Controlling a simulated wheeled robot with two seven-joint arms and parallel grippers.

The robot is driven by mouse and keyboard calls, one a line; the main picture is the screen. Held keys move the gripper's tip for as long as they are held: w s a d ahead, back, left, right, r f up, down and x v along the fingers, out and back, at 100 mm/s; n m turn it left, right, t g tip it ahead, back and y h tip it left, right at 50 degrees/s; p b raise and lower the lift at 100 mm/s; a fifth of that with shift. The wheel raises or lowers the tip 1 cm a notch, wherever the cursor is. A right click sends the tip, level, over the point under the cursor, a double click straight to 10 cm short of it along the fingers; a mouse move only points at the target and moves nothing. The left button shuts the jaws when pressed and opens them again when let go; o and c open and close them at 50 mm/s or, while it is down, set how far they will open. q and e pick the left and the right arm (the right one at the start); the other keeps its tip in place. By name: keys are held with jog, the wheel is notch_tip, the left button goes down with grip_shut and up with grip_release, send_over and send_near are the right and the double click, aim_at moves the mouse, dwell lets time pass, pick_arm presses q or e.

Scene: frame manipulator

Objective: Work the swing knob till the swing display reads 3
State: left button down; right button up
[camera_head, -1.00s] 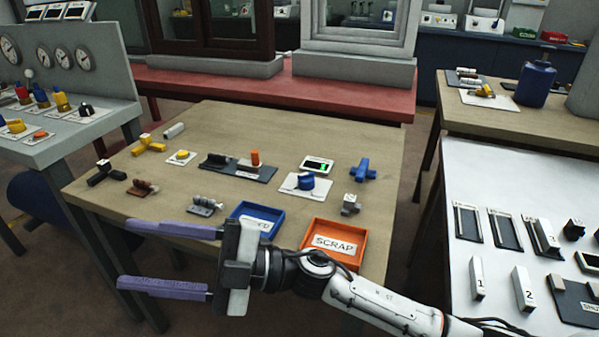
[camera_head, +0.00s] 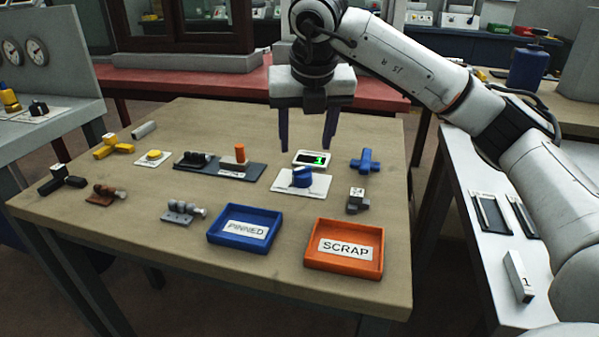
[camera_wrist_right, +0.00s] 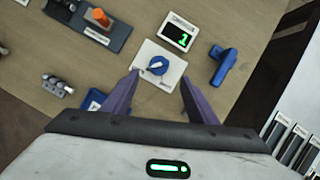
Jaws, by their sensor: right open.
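The swing knob (camera_head: 302,178) is a blue knob on a white square plate on the wooden table. It shows in the right wrist view (camera_wrist_right: 158,66) too, with a pointer mark on top. The display (camera_head: 311,159) sits just behind it, a white-framed black screen. In the right wrist view the display (camera_wrist_right: 179,36) shows a green 3. My right gripper (camera_head: 306,147) is open and empty, pointing down above the knob. In the right wrist view its purple fingers (camera_wrist_right: 160,80) lie on either side of the knob, apart from it. My left gripper is out of view.
A blue PINNED tray (camera_head: 214,236) and an orange SCRAP tray (camera_head: 340,265) stand in front. A blue cross-shaped piece (camera_head: 365,161) is right of the display. A dark fixture with an orange peg (camera_head: 240,153) is left. Several small parts lie further left.

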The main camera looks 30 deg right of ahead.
aim_at(303, 169)
jog(key=b+x, duration=0.1)
jog(key=x, duration=0.7)
jog(key=shift+f, duration=0.25)
jog(key=shift+w+f, duration=0.25)
jog(key=shift+f, duration=0.3)
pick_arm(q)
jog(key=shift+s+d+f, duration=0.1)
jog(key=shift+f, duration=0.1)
pick_arm(e)
jog(key=c, duration=1.1)
jog(key=shift+o, duration=0.2)
